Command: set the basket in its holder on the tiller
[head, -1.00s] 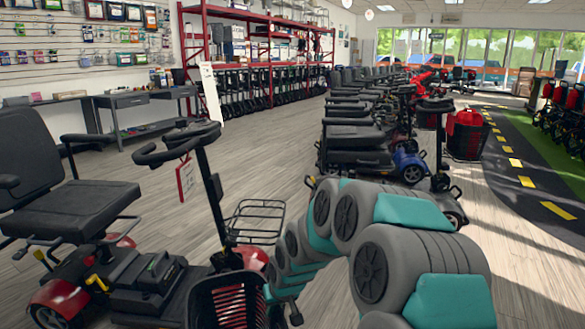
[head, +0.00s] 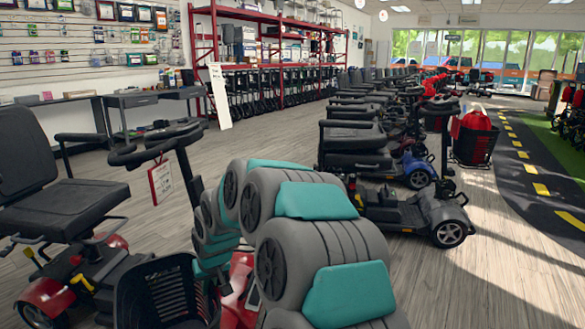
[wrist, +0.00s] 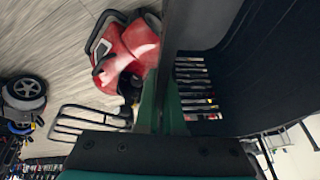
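The black slatted basket (head: 165,290) is low at the front in the head view, left of my arm. Its dark wall (wrist: 255,60) fills the right of the wrist view. My gripper (wrist: 163,100) has its green fingers shut on the basket's edge. In the head view my gripper is hidden behind my arm. The scooter's tiller (head: 190,172), with black handlebars and a hanging red-edged tag, rises behind the basket. A black wire rack (wrist: 85,120), which looks like the holder, shows in the wrist view, apart from the basket; my arm hides it in the head view.
A red scooter front (wrist: 125,55) lies below the gripper. A black seat (head: 65,205) stands at left. A row of scooters (head: 365,145) stands right of my arm, one with a basket holding a red bag (head: 475,128). Floor (head: 265,125) is open between them.

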